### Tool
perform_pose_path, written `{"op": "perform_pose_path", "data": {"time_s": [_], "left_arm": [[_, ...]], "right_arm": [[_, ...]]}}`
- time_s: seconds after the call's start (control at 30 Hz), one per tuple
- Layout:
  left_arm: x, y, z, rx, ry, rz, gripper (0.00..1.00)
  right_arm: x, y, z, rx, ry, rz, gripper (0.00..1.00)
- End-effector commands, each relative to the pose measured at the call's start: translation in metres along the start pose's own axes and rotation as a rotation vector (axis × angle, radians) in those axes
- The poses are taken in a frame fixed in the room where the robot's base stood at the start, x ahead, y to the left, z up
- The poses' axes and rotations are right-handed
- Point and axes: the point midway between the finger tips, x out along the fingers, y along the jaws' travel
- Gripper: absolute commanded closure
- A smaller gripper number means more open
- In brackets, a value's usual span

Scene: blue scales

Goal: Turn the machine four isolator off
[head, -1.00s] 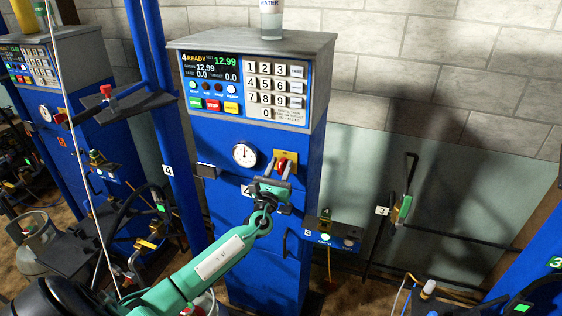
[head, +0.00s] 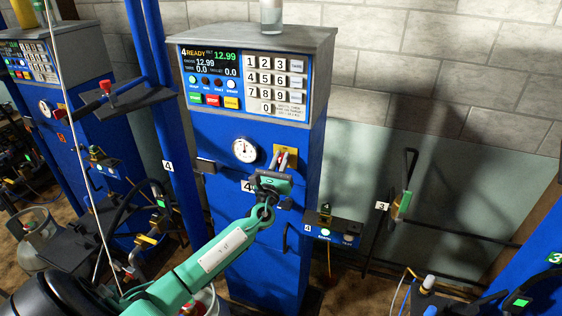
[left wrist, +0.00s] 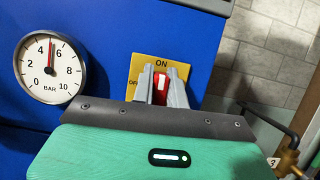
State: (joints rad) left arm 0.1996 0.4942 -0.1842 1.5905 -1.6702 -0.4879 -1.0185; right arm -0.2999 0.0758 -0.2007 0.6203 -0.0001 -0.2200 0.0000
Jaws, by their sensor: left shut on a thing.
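The machine four isolator is a red knob (left wrist: 160,92) on a yellow plate (head: 291,154) on the front of the blue cabinet, right of the gauge. In the left wrist view the plate (left wrist: 148,65) reads ON at the top and OFF at the left, partly hidden. A white mark on the knob points up towards ON. My left gripper (head: 283,160) is shut on the knob, with one grey finger on each side of it (left wrist: 163,88). The fingers hide part of the knob. My right gripper is not in view.
The round pressure gauge (head: 244,150) is left of the plate and reads near 5 bar in the left wrist view (left wrist: 50,66). The keypad panel (head: 272,85) is above. A small control box (head: 333,230) sticks out at the lower right. A blue post (head: 172,150) stands left.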

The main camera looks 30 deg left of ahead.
Motion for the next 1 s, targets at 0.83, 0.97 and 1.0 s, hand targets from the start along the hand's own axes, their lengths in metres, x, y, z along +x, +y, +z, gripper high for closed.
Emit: {"op": "perform_pose_path", "data": {"time_s": [0.83, 0.97, 1.0], "left_arm": [[-0.002, 0.008, -0.004, -0.656, -0.001, 0.272, 1.00], [-0.002, 0.009, -0.004, -0.771, 0.000, 0.320, 1.00], [-0.002, 0.010, -0.005, -0.805, 0.000, 0.335, 1.00]], "right_arm": [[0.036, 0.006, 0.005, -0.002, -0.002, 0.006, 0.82], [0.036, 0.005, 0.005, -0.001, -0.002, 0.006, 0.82], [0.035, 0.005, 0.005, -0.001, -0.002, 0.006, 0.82]]}}
